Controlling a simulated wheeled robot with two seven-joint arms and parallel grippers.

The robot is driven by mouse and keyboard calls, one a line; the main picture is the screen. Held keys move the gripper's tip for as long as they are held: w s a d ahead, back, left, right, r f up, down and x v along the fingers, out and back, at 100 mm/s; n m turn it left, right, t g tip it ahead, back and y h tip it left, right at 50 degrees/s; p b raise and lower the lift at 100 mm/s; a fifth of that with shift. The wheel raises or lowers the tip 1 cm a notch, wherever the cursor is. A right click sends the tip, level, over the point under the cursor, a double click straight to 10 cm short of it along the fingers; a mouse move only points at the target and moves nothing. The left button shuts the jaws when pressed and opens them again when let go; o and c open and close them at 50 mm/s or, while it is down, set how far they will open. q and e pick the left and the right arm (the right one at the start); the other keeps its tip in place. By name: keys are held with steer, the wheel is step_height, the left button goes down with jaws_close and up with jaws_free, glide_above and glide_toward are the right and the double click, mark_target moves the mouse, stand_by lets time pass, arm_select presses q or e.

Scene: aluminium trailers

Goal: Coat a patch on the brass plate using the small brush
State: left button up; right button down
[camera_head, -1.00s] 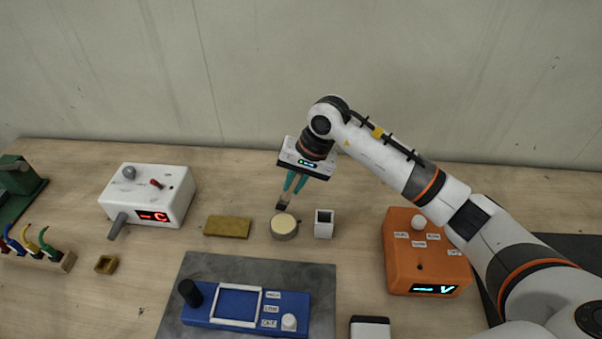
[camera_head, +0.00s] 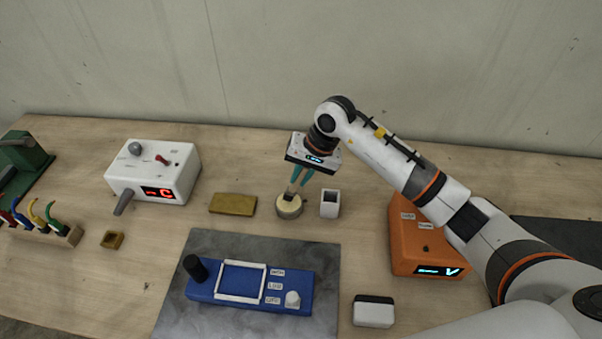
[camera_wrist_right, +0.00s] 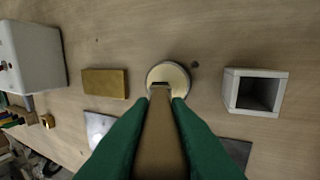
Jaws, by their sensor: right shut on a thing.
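The brass plate (camera_head: 233,204) lies flat on the table left of a round pale pot (camera_head: 289,207). In the right wrist view the plate (camera_wrist_right: 105,83) is left of the pot (camera_wrist_right: 168,76). My right gripper (camera_head: 299,182) is shut on the small brush (camera_wrist_right: 160,135), whose tan handle shows between the green fingers in the wrist view. The brush points down, its dark tip at the pot's top. The fingers hide part of the brush, and I cannot tell how deep the tip goes. My left gripper is not in view.
A white square open holder (camera_head: 330,204) stands just right of the pot. A white box with a red display (camera_head: 153,172) is at the left, an orange box (camera_head: 430,248) at the right. A blue panel (camera_head: 250,290) on a grey mat (camera_head: 210,245) is in front.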

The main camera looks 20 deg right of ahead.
steer(key=shift+f+b, duration=0.55)
steer(key=shift+b, duration=0.15)
stand_by(0.7)
steer(key=shift+s+f+b, duration=0.15)
steer(key=shift+f+b, duration=0.05)
steer(key=shift+b, duration=0.3)
stand_by(2.0)
steer(key=shift+r+p, duration=0.4)
steer(key=shift+r, duration=0.8)
steer(key=shift+r+p, duration=0.55)
steer(key=shift+r, duration=1.9)
